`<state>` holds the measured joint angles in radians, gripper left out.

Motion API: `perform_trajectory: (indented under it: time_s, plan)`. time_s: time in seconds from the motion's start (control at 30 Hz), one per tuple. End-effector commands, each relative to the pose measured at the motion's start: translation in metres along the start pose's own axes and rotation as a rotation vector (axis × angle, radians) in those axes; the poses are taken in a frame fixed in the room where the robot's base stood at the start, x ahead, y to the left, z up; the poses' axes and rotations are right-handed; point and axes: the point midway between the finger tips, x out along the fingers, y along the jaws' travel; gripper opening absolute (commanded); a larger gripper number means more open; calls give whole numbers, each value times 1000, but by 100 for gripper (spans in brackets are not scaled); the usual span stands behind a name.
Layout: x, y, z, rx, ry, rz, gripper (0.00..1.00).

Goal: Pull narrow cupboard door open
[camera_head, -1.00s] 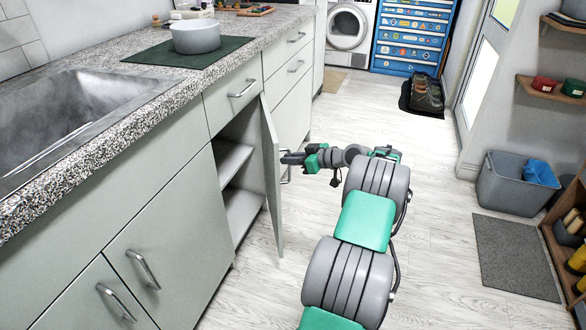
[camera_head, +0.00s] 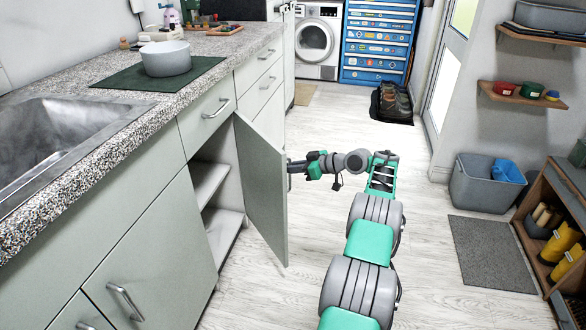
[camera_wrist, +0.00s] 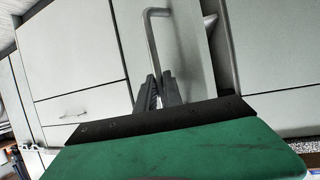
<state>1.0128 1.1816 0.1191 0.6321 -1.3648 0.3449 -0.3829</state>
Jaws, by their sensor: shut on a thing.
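The narrow cupboard door (camera_head: 262,190) stands ajar below the counter and swings out toward the aisle. Its inner shelves (camera_head: 222,222) show to the left of it. My gripper (camera_head: 291,167) is at the door's outer face near its free edge. In the wrist view the bar handle (camera_wrist: 153,48) rises from between the two dark fingers (camera_wrist: 157,92), which are closed on its near end. The handle is mostly hidden by the door edge in the head view.
A drawer (camera_head: 209,110) sits above the opening, and a wide cupboard door (camera_head: 150,260) is to the left. The floor (camera_head: 330,235) beside the door is clear. A grey bin (camera_head: 475,190) and a dark mat (camera_head: 490,252) lie at the right.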

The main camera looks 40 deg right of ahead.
Motion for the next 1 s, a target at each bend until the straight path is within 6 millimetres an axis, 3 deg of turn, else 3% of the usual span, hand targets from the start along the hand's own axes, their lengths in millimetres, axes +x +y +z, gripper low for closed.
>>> perform_trajectory:
  time_s: [0.2,0.23,0.33,0.63,1.0]
  plan:
    - [1,1,-3,-3,5,5,0]
    - [0,2,-3,-3,5,5,12]
    - [-2,2,-2,-2,4,7,20]
    - [-9,4,0,2,3,11,20]
    - [-74,3,-6,2,3,7,20]
